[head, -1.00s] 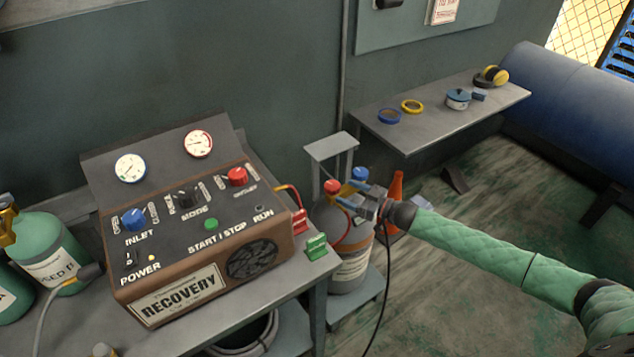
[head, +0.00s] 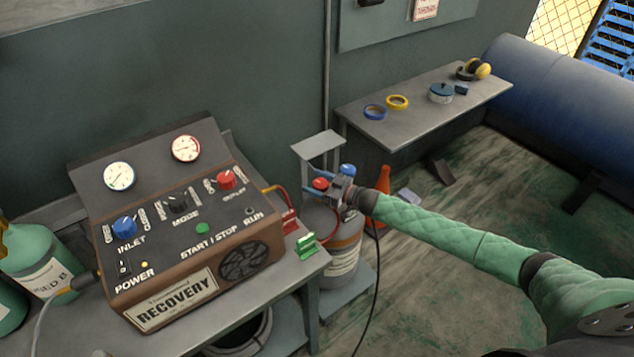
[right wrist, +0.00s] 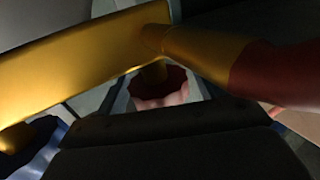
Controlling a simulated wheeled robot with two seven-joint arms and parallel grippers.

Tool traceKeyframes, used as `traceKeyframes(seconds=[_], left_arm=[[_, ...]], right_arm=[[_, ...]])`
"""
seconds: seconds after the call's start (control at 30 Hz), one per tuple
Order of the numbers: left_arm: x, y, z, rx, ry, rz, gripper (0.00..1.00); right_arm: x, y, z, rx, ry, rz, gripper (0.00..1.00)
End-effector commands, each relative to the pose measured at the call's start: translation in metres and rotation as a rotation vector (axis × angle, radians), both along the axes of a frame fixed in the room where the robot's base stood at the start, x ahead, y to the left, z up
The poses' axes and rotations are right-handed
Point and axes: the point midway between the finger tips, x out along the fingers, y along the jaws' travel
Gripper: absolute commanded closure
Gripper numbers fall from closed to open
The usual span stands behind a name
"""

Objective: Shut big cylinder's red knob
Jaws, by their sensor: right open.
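The big cylinder (head: 345,262), grey with a brownish band and a label, stands on a low grey stand right of the recovery machine. Its red knob (head: 320,183) is on top, with a blue knob (head: 347,169) behind it to the right. My right gripper (head: 316,186) is open at the red knob, its blue fingers seeming to lie on either side of it; contact cannot be told. In the right wrist view a dark red knob (right wrist: 160,84) shows beyond the dark gripper body, partly covered by yellow parts. My left gripper is not in view.
A grey bracket (head: 318,145) rises behind the cylinder. An orange cone (head: 380,190) stands behind my right arm. A shelf (head: 425,120) holds tape rolls and earmuffs.

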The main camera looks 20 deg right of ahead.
Motion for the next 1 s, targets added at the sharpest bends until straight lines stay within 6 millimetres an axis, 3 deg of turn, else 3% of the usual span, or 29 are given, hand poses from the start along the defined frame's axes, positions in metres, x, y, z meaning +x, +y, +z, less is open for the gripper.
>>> traceKeyframes(seconds=[0.17,0.3,0.4,0.67,1.0], left_arm=[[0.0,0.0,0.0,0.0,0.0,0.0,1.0],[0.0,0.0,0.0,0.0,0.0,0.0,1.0],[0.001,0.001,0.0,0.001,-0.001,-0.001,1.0],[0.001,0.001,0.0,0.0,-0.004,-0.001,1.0],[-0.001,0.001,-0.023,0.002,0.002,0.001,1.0]], right_arm=[[0.0,0.0,0.0,0.0,0.0,0.0,0.32],[0.0,0.0,0.0,0.0,0.0,0.0,0.59],[0.0,0.0,0.0,0.0,0.0,0.0,0.75],[0.0,0.003,0.001,0.006,-0.001,-0.044,0.75],[0.002,0.002,0.002,0.007,-0.003,-0.208,0.75]])
